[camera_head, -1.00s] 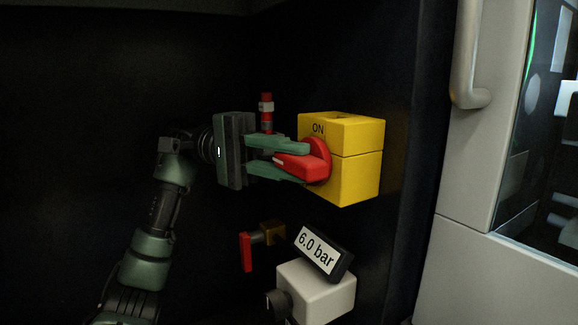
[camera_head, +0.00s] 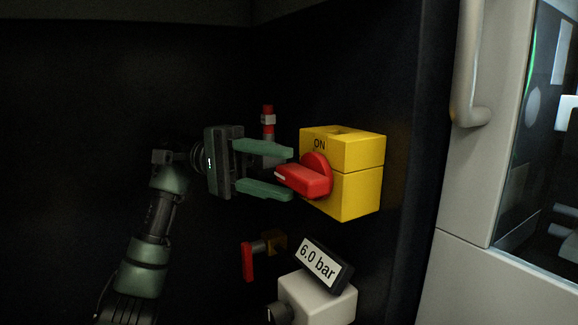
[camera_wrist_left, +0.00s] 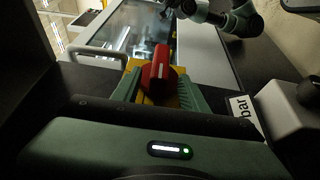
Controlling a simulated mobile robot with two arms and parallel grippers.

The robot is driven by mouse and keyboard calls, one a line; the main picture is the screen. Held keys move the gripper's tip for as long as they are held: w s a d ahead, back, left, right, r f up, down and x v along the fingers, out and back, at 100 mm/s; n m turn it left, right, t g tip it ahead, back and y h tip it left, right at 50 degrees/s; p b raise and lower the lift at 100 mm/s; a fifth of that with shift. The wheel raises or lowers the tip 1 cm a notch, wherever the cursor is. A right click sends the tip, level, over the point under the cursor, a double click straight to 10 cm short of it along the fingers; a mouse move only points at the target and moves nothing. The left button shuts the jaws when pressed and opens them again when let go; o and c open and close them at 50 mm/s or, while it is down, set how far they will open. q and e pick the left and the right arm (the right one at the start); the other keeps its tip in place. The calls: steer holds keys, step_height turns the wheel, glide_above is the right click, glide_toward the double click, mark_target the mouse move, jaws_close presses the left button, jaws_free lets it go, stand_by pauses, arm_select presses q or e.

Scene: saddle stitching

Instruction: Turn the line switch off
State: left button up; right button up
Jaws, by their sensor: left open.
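The line switch is a yellow box (camera_head: 358,185) with a red rotary handle (camera_head: 305,178) on its left face and the word ON above the handle. The handle points left, out toward my gripper. My left gripper (camera_head: 291,172) is open, with one green finger above the handle's tip and one below it, apart from it in the head view. In the left wrist view the red handle (camera_wrist_left: 158,68) stands between the two green fingers, with the yellow box partly hidden behind it. My right gripper is not clearly identifiable in either view.
Below the switch are a red-handled valve (camera_head: 248,262), a "6.0 bar" display (camera_head: 318,262) and a white box (camera_head: 318,300). A red and grey cylinder (camera_head: 268,122) stands behind my gripper. A pale door with a handle (camera_head: 468,100) is at the right.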

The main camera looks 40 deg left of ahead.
arm_select(q)
steer(key=a+p, duration=0.1)
steer(key=a, duration=0.4)
steer(key=shift+p, duration=0.3)
steer(key=shift+d, duration=0.1)
